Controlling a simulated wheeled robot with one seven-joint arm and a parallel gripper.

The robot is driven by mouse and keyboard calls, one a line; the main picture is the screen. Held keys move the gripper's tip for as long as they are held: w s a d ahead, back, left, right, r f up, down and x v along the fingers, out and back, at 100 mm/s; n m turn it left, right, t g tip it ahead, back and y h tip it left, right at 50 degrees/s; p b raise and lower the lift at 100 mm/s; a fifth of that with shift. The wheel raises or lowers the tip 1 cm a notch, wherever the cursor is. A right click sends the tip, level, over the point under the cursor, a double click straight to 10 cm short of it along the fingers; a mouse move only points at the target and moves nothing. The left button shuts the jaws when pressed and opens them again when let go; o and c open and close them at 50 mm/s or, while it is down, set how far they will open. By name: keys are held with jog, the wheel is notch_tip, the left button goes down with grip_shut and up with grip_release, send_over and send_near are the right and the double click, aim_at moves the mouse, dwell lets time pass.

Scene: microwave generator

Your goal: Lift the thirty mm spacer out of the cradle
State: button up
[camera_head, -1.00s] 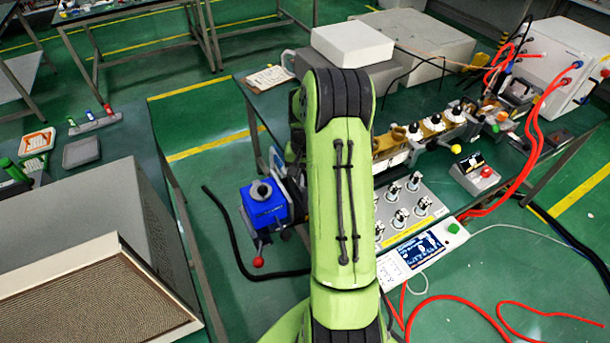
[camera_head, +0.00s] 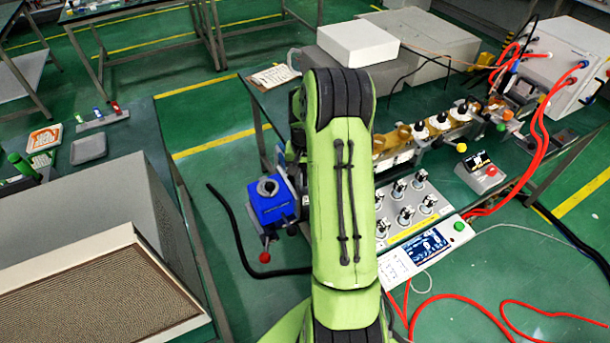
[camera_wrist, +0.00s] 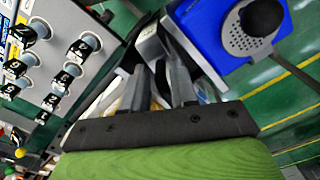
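I cannot make out a spacer marked thirty mm. A grey rack (camera_head: 103,120) with small green, blue-white and red pieces lies on the left table in the head view; I cannot tell whether it is the cradle. My gripper (camera_wrist: 160,70) shows in the wrist view, its two grey fingers apart with a narrow gap and nothing clearly held. In the head view my green arm hides it. The fingers are beside a blue vise-like fixture (camera_wrist: 208,35) with a dark round knob (camera_wrist: 258,22). The fixture also shows in the head view (camera_head: 272,207), left of my arm.
A panel with several knobs (camera_head: 405,205) and a small screen unit (camera_head: 432,245) stand right of my arm. A large grey box (camera_head: 100,255) fills the near left. Red cables (camera_head: 540,125) hang at the right. Green floor is open between the tables.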

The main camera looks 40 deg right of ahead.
jog(key=o, duration=0.3)
jog(key=shift+w, duration=0.1)
jog(key=shift+o, duration=0.2)
notch_tip(320, 180, up, 16)
jog(key=p, duration=0.2)
jog(key=shift+f, duration=0.15)
